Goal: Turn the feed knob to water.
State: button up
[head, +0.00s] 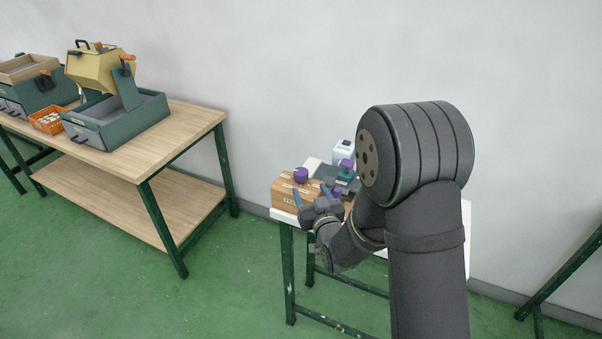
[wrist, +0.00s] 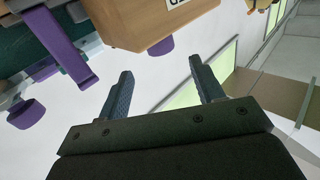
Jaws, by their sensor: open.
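Several purple controls show; I cannot tell which one is the feed knob. A round purple knob (head: 301,174) sits on top of a wooden box (head: 285,193) in the head view. Another purple knob (head: 347,164) is on the dark green machine behind. In the wrist view a small purple knob (wrist: 160,46) projects from the wooden box (wrist: 140,18), and a purple lever (wrist: 72,62) and a purple knob (wrist: 27,113) are at left.
The box and machine stand on a white-topped table (head: 286,215) against the wall. A white device (head: 343,151) stands at its back. At left, a wooden bench (head: 190,125) holds a green tray with a tilted yellow drum and an orange basket (head: 48,119). Green floor lies between.

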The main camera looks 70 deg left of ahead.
aim_at(303, 177)
jog(key=a, duration=0.9)
jog(key=shift+w+a, duration=0.25)
jog(key=c, duration=1)
